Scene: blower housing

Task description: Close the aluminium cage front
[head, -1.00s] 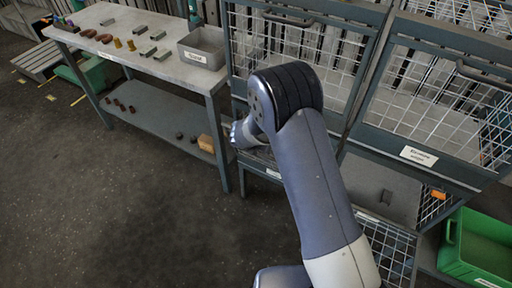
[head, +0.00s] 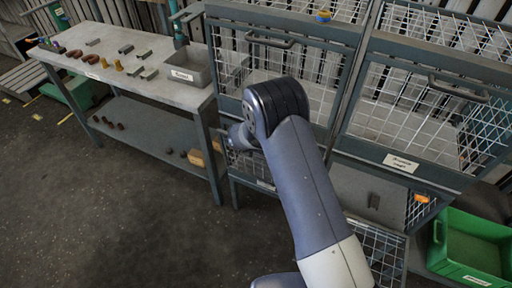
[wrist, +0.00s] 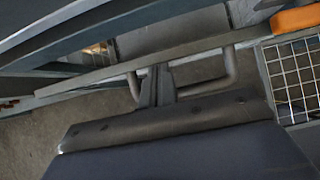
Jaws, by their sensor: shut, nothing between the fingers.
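Two wire-mesh cage fronts with dark frames stand side by side in the head view: a left one (head: 232,68) and a right one (head: 366,125). Each has a dark bar handle near its top. The right one carries a white label (head: 400,163) too blurred to read surely. My arm covers part of the left one and hides my gripper there. In the wrist view my gripper (wrist: 158,78) is shut and empty. Its fingertips are at a grey U-shaped handle (wrist: 231,68) on a long rail; I cannot tell whether they touch it.
A workbench (head: 75,35) with small parts and a grey bin (head: 186,74) stands at left. A green crate (head: 470,245) stands at lower right. A mesh panel (head: 385,262) is low beside my arm. An orange block (wrist: 296,18) is near the rail. Open floor lies at lower left.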

